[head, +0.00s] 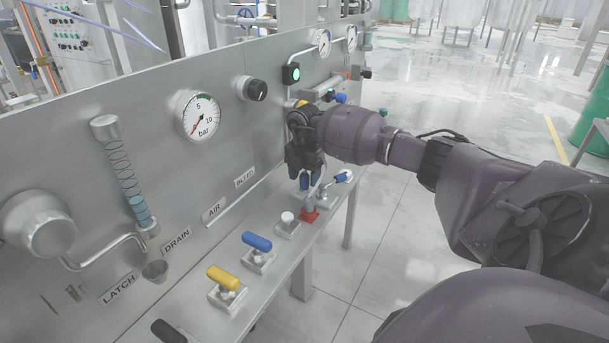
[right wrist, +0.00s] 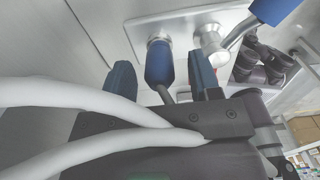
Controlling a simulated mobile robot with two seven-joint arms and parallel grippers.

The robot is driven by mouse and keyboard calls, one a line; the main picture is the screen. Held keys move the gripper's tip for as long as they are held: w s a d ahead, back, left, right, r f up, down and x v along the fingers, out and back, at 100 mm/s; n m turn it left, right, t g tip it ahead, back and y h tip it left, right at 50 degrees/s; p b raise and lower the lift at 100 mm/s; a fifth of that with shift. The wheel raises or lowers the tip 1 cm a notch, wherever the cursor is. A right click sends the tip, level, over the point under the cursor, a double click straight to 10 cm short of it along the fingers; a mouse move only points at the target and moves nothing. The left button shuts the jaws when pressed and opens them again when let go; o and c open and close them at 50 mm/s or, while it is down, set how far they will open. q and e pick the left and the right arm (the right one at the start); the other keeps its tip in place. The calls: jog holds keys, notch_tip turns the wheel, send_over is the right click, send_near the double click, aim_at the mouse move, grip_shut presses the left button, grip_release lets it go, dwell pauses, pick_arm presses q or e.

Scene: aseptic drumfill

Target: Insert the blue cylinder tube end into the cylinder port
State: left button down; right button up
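The blue cylinder tube end (right wrist: 159,66) shows in the right wrist view, with a grey tube leaving its lower end. Its upper end meets a round silver fitting (right wrist: 157,40) on a metal plate, which appears to be the cylinder port. How deep it sits cannot be told. My right gripper (right wrist: 163,78) has one blue finger on each side of the tube end, with visible gaps, so it looks open. In the head view my right gripper (head: 304,180) points down at the bench's far end, and its wrist hides much of the fitting. My left gripper is out of view.
A second silver fitting (right wrist: 210,42) stands right beside the first, with a blue-ended part (right wrist: 272,9) near it. A red block (head: 310,216) and valves with blue (head: 257,241) and yellow (head: 223,277) handles line the bench. The gauge panel (head: 150,90) rises behind.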

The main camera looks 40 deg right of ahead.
aim_at(305, 173)
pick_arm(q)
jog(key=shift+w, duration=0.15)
pick_arm(e)
jog(key=shift+r, duration=0.55)
notch_tip(305, 173, up, 9)
jog(key=shift+r+p, duration=0.1)
jog(key=shift+p, duration=0.2)
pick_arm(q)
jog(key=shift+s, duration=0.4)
pick_arm(e)
jog(key=shift+r, duration=0.25)
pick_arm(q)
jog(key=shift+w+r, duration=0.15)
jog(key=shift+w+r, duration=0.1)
